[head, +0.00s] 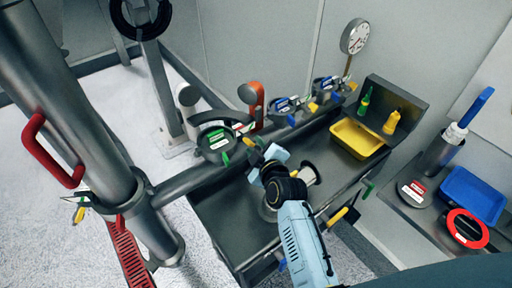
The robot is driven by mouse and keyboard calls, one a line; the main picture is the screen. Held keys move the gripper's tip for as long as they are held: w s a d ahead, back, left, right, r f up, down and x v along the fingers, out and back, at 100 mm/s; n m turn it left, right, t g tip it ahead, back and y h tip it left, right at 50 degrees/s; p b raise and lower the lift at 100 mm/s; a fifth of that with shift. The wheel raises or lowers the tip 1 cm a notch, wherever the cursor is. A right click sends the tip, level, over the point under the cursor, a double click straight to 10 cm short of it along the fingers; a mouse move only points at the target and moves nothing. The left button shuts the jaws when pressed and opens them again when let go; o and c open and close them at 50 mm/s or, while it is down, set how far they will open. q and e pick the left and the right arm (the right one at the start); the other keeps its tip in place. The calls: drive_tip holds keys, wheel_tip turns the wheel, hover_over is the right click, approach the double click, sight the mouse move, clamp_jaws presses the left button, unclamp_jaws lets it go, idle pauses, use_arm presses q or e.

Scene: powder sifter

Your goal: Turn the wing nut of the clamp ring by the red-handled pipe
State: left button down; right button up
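The large grey pipe (70,100) with the red handle (52,150) rises at the left of the head view. A metal clamp ring (118,206) goes around its lower part. A small yellow and blue piece (79,210), which looks like the wing nut, sticks out at the ring's left side beside a white label. My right gripper (266,156), with light blue fingers, is over the grey bench, well to the right of the clamp ring and apart from it. Its finger gap is too small to read. My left gripper is not in view.
A yellow tray (357,138) sits on the grey bench (225,213). A blue tray (473,193) is at the right. Pale floor is open at the left.

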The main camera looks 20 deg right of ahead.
clamp_jaws()
idle(0.4)
